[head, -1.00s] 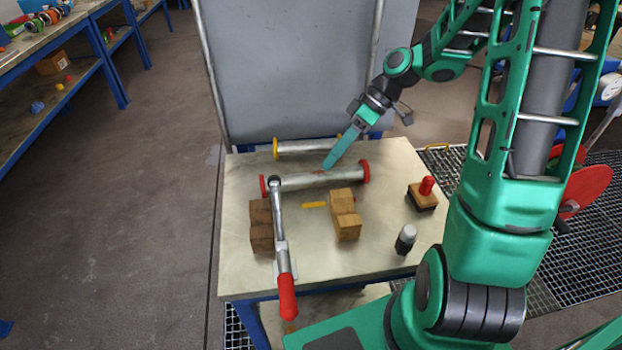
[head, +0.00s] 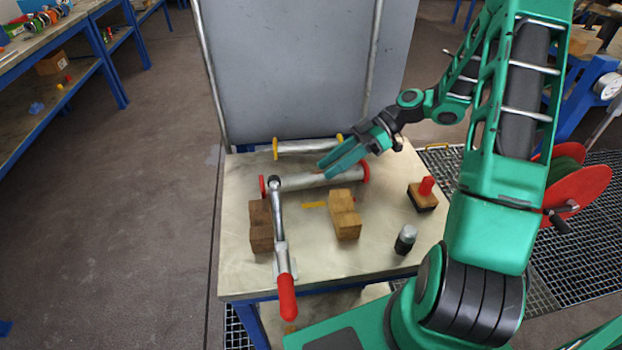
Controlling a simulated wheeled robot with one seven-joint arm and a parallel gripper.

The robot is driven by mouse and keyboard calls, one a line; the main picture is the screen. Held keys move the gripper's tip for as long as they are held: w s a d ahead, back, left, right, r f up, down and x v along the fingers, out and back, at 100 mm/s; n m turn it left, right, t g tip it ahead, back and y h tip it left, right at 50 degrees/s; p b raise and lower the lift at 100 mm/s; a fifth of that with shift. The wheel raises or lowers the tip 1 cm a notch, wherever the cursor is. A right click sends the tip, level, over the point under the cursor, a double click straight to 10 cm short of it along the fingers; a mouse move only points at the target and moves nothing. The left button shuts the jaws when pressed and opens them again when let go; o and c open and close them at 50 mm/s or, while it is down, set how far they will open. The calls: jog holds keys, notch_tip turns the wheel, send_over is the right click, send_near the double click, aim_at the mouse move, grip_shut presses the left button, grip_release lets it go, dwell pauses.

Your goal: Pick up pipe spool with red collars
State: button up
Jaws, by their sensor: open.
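The pipe spool with red collars (head: 302,182) lies across the table, a grey metal tube with a red collar at each end. Its left end is partly hidden behind a silver lever tool. My gripper (head: 322,171) is open, with its teal fingers tilted down to the left over the right half of the tube. In this view its fingertips overlap the tube's upper edge; I cannot tell whether they touch it. Nothing is seen held between the fingers.
A pipe spool with yellow collars (head: 305,147) lies just behind. The lever tool with red handle (head: 287,297), wooden blocks (head: 344,222) and (head: 260,235), a yellow stick (head: 315,204), a red-knobbed block (head: 424,193) and a dark cylinder (head: 405,240) stand in front. The table's (head: 360,258) front middle is clear.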

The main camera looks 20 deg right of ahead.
aim_at(314, 177)
jog(key=shift+x, duration=2.9)
jog(key=shift+c, duration=0.4)
grip_shut()
